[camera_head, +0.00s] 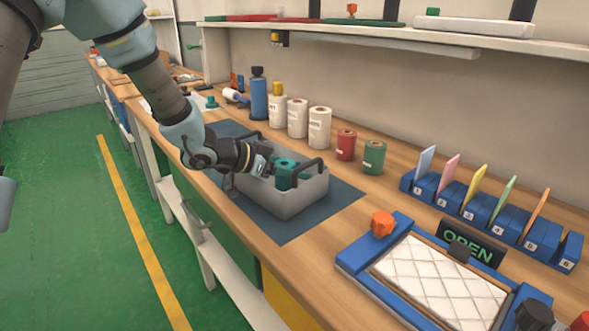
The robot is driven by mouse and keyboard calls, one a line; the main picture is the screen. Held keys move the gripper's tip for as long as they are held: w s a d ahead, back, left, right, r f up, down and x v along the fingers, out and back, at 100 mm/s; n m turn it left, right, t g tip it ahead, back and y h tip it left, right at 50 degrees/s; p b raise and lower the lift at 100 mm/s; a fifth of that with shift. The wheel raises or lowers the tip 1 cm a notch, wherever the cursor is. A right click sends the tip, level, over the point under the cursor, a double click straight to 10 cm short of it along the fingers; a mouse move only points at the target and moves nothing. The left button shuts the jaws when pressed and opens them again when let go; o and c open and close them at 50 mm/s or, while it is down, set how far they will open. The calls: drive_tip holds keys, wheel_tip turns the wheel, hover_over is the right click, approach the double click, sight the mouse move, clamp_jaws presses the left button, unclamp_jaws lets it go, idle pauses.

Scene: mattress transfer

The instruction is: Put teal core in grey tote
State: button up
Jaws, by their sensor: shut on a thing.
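The grey tote (300,201) stands on a dark blue mat (335,201) on the wooden bench and has dark handles. The teal core (286,173) is at the tote's opening, its lower part hidden by the tote's near wall. My gripper (268,166) reaches in over the tote's left side and is shut on the teal core. The fingertips are small and partly hidden. I cannot tell whether the core touches the tote's floor.
A blue bottle (259,99), several white containers (319,128), a red spool (346,145) and a green spool (374,157) stand behind the tote. A blue frame with a quilted white pad (440,283) lies at front right. Numbered blue holders (470,208) stand behind it.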

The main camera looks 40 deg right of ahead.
drive_tip(key=shift+f, duration=0.15)
drive_tip(key=o, duration=1.4)
drive_tip(key=shift+c, duration=0.2)
